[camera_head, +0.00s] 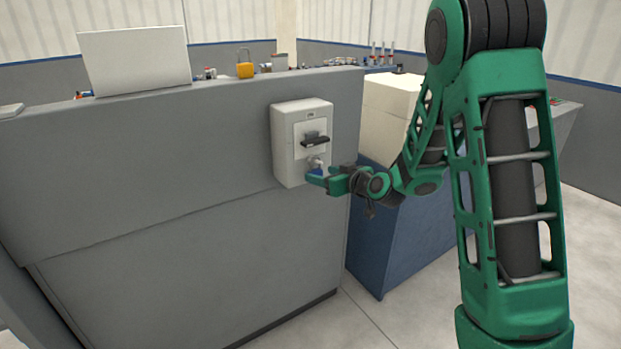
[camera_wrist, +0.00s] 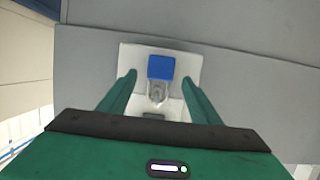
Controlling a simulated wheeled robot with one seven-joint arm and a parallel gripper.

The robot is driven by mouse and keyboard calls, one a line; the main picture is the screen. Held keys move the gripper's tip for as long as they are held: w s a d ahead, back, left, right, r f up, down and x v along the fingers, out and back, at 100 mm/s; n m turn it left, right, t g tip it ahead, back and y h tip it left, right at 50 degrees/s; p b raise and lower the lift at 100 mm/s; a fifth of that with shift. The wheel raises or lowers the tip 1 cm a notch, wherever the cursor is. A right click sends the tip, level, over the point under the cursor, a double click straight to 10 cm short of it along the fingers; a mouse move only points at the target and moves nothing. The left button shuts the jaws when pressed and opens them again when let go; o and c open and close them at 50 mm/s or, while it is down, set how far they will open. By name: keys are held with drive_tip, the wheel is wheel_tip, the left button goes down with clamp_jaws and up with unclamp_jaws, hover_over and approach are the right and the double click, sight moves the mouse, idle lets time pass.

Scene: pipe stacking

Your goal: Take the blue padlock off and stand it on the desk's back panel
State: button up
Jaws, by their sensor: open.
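The blue padlock (camera_wrist: 161,68) hangs by its shackle below the dark handle (camera_head: 315,141) of the pale switch box (camera_head: 285,150). In the head view only a little of its blue body (camera_head: 316,171) shows beside the fingers. My gripper (camera_wrist: 159,79) is open, with one finger on each side of the padlock and a gap on both sides. In the head view my gripper (camera_head: 318,180) is at the lower part of the box. The desk's grey back panel (camera_head: 150,150) carries the box, and its top edge forms a narrow ledge.
White boxes (camera_head: 388,105) and a blue cabinet (camera_head: 385,235) stand right of the desk, near my arm.

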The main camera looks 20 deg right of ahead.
sight(315, 169)
drive_tip(key=shift+x, duration=1.35)
drive_tip(key=shift+c, duration=0.6)
drive_tip(key=c, duration=1.1)
drive_tip(key=shift+r, duration=0.1)
